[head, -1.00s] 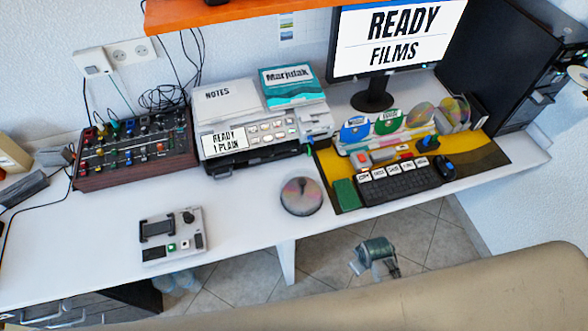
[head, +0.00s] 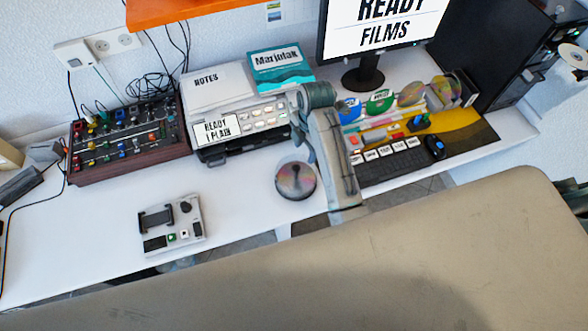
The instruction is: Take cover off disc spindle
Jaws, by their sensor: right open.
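The disc spindle (head: 295,182) stands on the white desk, in front of the printer and left of the keyboard. It shows as a low round stack with a shiny rainbow disc on top. A clear cover cannot be made out apart from the discs at this size. My right gripper (head: 302,122) is open, raised above the desk behind and slightly right of the spindle, apart from it. Its fingers are small and partly blurred against the printer, and nothing shows between them. My left gripper is not in view.
A printer (head: 215,152) with notes and a book on top stands behind the spindle. A keyboard (head: 400,160) and a disc rack (head: 430,105) are to the right. A grey device (head: 172,222) lies left. The desk (head: 245,200) between that device and the spindle is clear.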

